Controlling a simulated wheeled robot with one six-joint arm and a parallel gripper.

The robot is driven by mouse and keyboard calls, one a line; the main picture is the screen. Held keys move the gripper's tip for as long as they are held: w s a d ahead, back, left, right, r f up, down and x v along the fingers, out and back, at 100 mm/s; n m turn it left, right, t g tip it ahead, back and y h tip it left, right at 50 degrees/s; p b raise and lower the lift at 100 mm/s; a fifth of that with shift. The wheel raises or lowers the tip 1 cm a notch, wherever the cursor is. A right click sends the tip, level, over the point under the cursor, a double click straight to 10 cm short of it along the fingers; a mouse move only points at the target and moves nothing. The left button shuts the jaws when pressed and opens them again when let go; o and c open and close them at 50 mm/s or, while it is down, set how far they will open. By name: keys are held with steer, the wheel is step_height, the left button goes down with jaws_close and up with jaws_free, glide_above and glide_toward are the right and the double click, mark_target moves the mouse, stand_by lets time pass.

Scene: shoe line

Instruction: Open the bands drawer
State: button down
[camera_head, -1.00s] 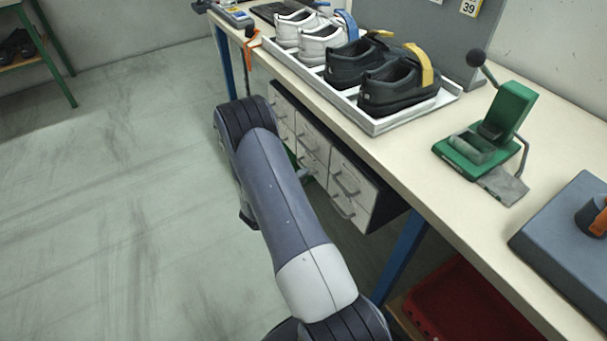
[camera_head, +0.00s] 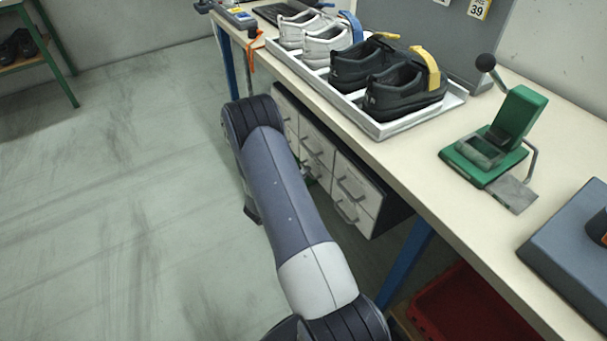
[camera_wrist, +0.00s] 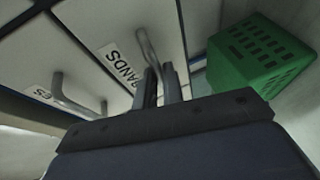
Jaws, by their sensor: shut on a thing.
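The bands drawer (camera_wrist: 108,22) has a white front with a label (camera_wrist: 122,68) reading "BANDS" and a grey bar handle (camera_wrist: 147,46), in the wrist view. My gripper (camera_wrist: 161,84) is shut on this handle. I cannot tell whether the drawer front stands out from the cabinet. In the head view the drawer cabinet (camera_head: 345,191) hangs under the bench, with several white fronts and grey handles. My arm covers its left part and hides my gripper there.
A green slotted box (camera_wrist: 262,55) is right of the drawer in the wrist view. The bench (camera_head: 420,185) bears a shoe tray (camera_head: 379,131) and a green press (camera_head: 515,115). A red crate (camera_head: 470,310) sits below. The floor to the left is clear.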

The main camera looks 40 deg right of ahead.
steer(key=shift+a, duration=0.1)
stand_by(0.3)
steer(key=a+b, duration=0.7)
steer(key=a, duration=1.1)
steer(key=shift+w+b, duration=0.4)
steer(key=shift+w, duration=0.05)
steer(key=shift+a, duration=0.1)
steer(key=c, duration=1.5)
jaws_free()
steer(key=p+v, duration=0.1)
steer(key=v, duration=0.9)
steer(key=shift+a+r, duration=0.1)
steer(key=shift+a, duration=0.3)
